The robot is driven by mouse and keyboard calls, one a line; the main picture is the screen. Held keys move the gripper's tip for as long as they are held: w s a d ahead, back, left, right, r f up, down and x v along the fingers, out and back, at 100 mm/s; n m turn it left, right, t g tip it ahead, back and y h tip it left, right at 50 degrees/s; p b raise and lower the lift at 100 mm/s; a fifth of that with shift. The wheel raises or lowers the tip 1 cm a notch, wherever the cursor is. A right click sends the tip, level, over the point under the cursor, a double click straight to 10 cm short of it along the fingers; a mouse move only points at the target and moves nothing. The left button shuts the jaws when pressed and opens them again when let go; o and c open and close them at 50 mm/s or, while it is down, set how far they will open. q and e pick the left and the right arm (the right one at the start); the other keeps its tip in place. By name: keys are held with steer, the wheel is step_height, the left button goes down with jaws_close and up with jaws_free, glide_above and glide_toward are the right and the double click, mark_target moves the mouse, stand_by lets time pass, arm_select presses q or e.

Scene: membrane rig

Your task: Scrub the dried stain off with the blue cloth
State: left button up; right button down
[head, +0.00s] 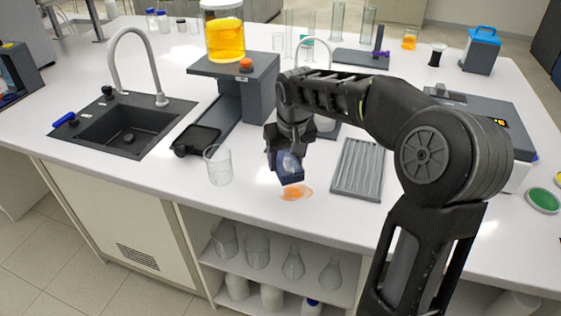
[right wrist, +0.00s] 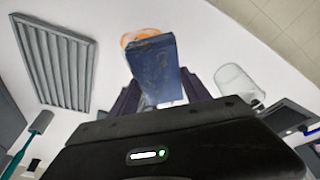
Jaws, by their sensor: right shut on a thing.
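The dried stain (head: 296,193) is an orange patch on the white bench top near its front edge. It also shows in the right wrist view (right wrist: 139,36), partly hidden behind the cloth. My right gripper (head: 286,165) is shut on the blue cloth (head: 291,179), a dark blue folded piece hanging below the fingers. The cloth (right wrist: 158,70) sticks out from between the fingers in the right wrist view. It is over or right beside the stain's far edge; I cannot tell whether it touches the bench. My left gripper is not in view.
A clear beaker (head: 218,166) stands just left of the stain. A grey ribbed tray (head: 359,169) lies to the right. Behind are a grey stand (head: 235,75) with a vessel of orange liquid (head: 224,38) and a black sink (head: 125,128) at left. The bench's front edge is close.

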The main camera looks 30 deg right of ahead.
steer(key=shift+w, duration=0.15)
steer(key=shift+m, duration=0.3)
steer(key=shift+w, duration=0.1)
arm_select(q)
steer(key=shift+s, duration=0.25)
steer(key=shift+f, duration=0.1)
arm_select(e)
steer(key=shift+f, duration=0.1)
